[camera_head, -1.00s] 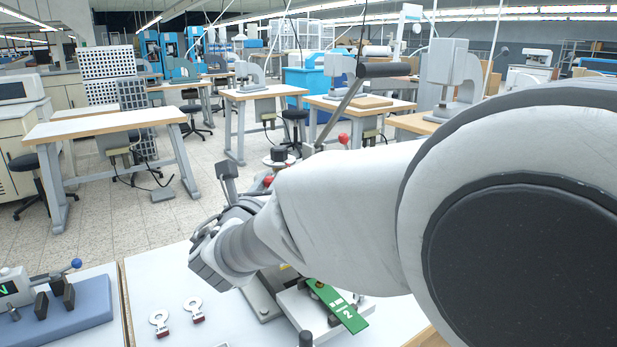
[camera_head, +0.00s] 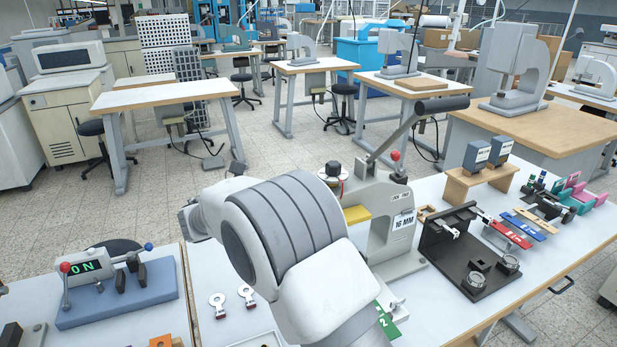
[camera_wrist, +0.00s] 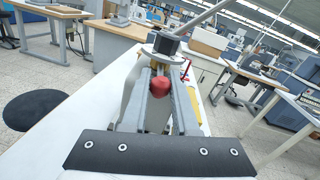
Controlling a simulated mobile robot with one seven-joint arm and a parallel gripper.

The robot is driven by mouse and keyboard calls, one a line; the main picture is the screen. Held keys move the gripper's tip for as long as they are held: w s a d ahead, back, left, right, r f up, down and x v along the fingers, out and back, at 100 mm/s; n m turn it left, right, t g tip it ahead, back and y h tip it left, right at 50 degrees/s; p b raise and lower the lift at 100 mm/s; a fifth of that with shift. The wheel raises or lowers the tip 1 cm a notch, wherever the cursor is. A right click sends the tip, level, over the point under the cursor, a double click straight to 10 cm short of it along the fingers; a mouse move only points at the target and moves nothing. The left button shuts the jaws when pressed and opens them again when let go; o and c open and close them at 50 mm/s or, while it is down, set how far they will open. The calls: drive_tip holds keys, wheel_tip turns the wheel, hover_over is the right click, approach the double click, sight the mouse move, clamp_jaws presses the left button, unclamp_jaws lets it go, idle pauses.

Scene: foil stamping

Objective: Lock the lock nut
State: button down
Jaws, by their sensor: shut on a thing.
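The stamping press (camera_head: 385,215), a beige machine marked 16 MM, stands on the white bench with a black knob (camera_head: 333,168) on top. In the wrist view the black knob (camera_wrist: 165,43) and a metal disc under it are just beyond the fingertips. My gripper (camera_wrist: 160,76) is shut on a red ball knob (camera_wrist: 160,88), which sits between its two grey fingers just below the disc. The red ball looks like the handle end of the lock nut; its stem and the nut are mostly hidden. In the head view my arm hides the gripper.
The press's long lever (camera_head: 405,130) rises right with a black grip. A black fixture (camera_head: 465,250) and coloured foil strips (camera_head: 505,235) lie right. A blue control base (camera_head: 118,298) reading ON stands left. Two ring tags (camera_head: 232,300) lie on the bench left of my arm.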

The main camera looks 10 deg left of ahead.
drive_tip(key=shift+w+a+r+m+g+h+p, duration=0.1)
drive_tip(key=shift+w+a+m+g+h+p, duration=0.15)
drive_tip(key=shift+m+g+h+p, duration=0.35)
drive_tip(key=c, duration=0.8)
unclamp_jaws()
drive_tip(key=shift+w, duration=0.1)
drive_tip(key=shift+c, duration=0.2)
drive_tip(key=v, duration=1.7)
drive_tip(key=shift+a+p, duration=0.25)
drive_tip(key=shift+p, duration=0.15)
drive_tip(key=shift+a, duration=0.1)
